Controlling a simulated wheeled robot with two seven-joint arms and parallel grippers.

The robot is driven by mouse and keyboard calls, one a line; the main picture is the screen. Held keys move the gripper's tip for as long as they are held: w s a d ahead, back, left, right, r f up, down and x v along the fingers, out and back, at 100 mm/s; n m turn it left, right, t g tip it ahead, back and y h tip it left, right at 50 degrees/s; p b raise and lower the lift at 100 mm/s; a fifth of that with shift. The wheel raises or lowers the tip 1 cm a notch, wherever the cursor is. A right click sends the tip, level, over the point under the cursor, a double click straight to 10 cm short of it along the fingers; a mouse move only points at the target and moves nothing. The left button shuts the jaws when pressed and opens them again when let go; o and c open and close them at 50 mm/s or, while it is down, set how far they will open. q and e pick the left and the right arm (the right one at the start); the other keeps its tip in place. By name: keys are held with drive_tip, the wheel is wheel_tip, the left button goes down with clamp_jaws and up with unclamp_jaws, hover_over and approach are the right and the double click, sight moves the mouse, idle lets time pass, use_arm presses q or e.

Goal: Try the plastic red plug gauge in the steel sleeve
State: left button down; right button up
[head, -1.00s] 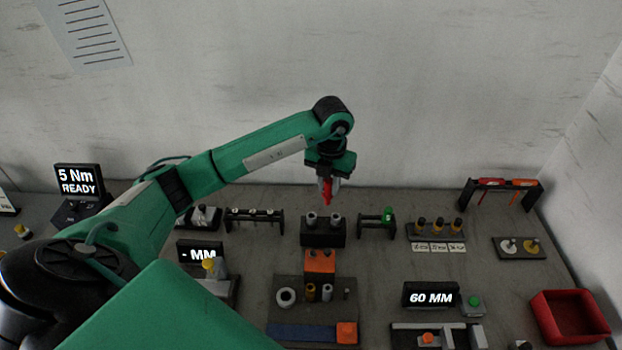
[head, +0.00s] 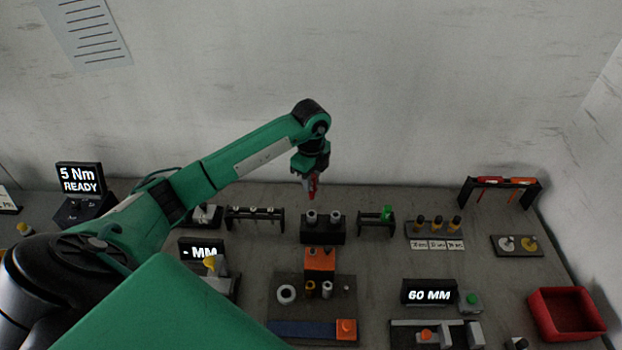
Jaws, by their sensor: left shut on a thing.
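My left gripper (head: 312,188) is shut on the red plug gauge (head: 313,185) and holds it in the air, above and behind the black block. The gauge is small in view and partly covered by the fingers. The black block (head: 322,235) holds two grey metal cylinders (head: 311,216). A pale grey sleeve (head: 327,289) stands upright on the dark tray in front, next to a brass-coloured one (head: 310,289). I cannot tell for sure which grey piece is the steel sleeve. My right gripper is not in view.
A black rack with a green piece (head: 387,212) stands right of the block, and a rack with several pegs (head: 254,217) left of it. An orange block (head: 320,259) sits in front. A red bin (head: 566,314) is at the far right.

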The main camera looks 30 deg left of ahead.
sight(311, 199)
use_arm(q)
drive_tip(key=shift+f+b, duration=0.9)
drive_tip(key=shift+f, duration=0.35)
drive_tip(key=shift+f+b, duration=1.2)
drive_tip(key=shift+f, duration=0.65)
drive_tip(key=shift+f+b, duration=0.5)
drive_tip(key=shift+f, duration=0.3)
drive_tip(key=shift+f+b, duration=0.65)
drive_tip(key=shift+f, duration=0.35)
idle(1.1)
drive_tip(key=shift+r, duration=0.15)
idle(0.8)
